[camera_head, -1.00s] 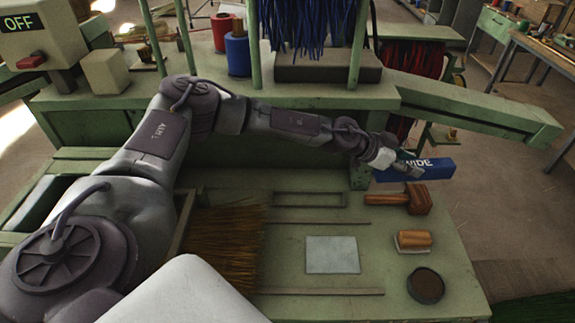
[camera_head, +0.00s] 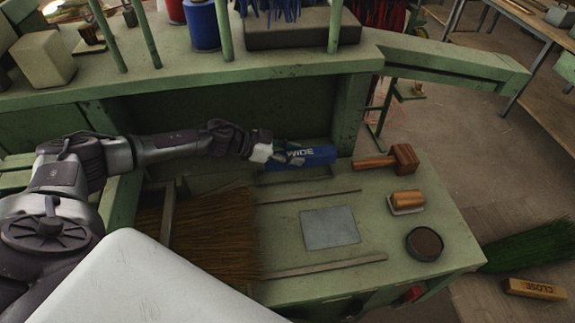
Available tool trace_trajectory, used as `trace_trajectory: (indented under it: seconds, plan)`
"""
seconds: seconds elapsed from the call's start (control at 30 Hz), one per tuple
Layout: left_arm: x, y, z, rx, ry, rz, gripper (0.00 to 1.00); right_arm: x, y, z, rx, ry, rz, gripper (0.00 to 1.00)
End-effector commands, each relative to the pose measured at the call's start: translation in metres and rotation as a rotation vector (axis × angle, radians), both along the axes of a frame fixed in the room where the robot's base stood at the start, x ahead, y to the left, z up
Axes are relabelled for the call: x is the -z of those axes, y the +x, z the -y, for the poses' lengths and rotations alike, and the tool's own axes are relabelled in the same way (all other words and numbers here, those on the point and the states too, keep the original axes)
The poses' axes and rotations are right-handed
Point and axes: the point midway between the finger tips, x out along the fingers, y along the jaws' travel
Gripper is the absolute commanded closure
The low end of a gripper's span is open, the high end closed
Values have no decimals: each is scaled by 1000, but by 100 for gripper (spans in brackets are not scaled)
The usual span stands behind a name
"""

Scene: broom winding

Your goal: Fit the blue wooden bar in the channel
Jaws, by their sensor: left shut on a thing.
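The blue wooden bar (camera_head: 318,156), with "WIDE" in white letters, is held by my left gripper (camera_head: 287,155), which is shut on its left end. The bar is level, at the back of the green bench. The channel (camera_head: 294,176), a narrow rectangular frame on the bench top, lies just below the bar in the picture. The bar hides part of its far edge, and I cannot tell whether the two touch. My right gripper is not in view.
A wooden mallet (camera_head: 389,159), a wood-backed brush (camera_head: 406,201) and a round dark tin (camera_head: 424,244) stand at right on the bench. A grey plate (camera_head: 330,227) lies mid-bench between two strips. Brown bristles (camera_head: 212,235) spread at left. A green wall rises behind.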

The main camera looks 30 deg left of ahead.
Motion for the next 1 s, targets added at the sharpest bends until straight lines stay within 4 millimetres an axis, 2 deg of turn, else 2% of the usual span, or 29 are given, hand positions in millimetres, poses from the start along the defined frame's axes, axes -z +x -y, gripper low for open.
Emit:
trace_trajectory:
  seconds: [0.1,0.2,0.4,0.5,0.9,0.93,1.0]
  plan:
    - [6,-4,-11,0,-2,0,100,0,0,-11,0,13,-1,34]
    - [10,-5,-13,0,-4,1,100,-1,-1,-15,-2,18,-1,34]
    - [39,-5,-12,-1,-6,-1,100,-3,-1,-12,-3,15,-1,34]
    - [46,-5,-12,0,-5,1,100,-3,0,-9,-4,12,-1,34]
    - [52,-5,-13,0,-2,2,100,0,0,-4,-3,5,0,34]
    - [53,-6,-13,1,-1,0,57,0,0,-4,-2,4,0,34]
    - [53,-6,-13,1,-1,0,46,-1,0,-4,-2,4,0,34]
